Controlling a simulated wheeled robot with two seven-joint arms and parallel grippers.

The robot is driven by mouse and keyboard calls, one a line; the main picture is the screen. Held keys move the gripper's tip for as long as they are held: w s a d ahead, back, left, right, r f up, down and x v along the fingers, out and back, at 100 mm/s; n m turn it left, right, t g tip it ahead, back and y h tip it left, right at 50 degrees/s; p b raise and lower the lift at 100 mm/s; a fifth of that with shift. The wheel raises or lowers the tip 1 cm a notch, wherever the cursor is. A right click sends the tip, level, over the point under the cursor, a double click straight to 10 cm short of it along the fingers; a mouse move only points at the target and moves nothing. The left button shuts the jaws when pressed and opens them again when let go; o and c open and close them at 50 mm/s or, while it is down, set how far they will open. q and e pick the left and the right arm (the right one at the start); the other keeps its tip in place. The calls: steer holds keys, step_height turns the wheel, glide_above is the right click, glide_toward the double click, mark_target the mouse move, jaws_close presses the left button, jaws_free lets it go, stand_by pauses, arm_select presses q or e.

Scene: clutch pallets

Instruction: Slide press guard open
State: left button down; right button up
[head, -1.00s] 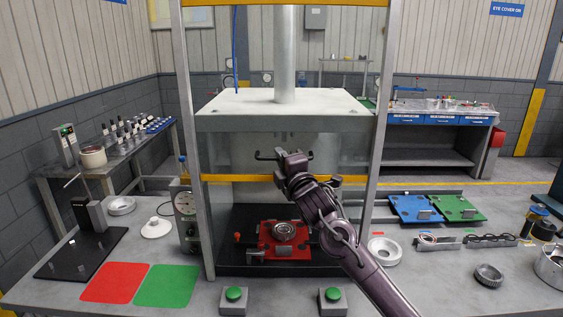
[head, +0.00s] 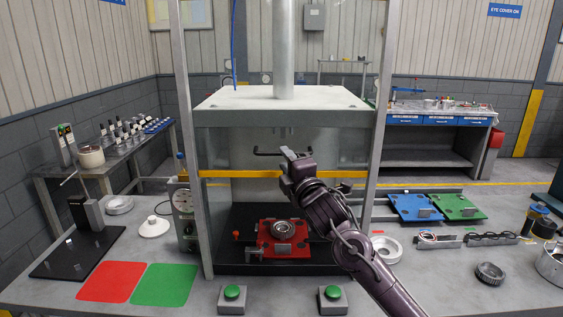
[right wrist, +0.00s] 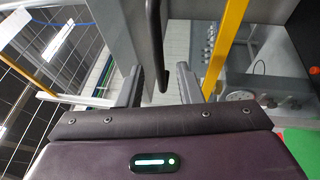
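The press guard (head: 240,188) is a clear panel with a yellow bar (head: 240,174) across the front of the press, and it is down in front of the work area. Its dark handle (head: 268,152) stands out just above the yellow bar. My right gripper (head: 288,157) is at the right part of the handle. In the right wrist view the handle (right wrist: 154,45) runs between the two separated fingers (right wrist: 158,80), with gaps on both sides. The right gripper is open. My left gripper is out of view.
Behind the guard, a red fixture (head: 284,240) holds a round metal part. Two green buttons (head: 233,293) sit at the table's front edge. Red (head: 110,282) and green (head: 165,285) mats lie front left. Blue (head: 413,207) and green (head: 458,206) pallets lie at right.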

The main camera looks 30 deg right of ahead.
steer(key=b+v, duration=0.1)
steer(key=v, duration=0.2)
steer(key=shift+s, duration=0.4)
steer(key=shift+f, duration=0.1)
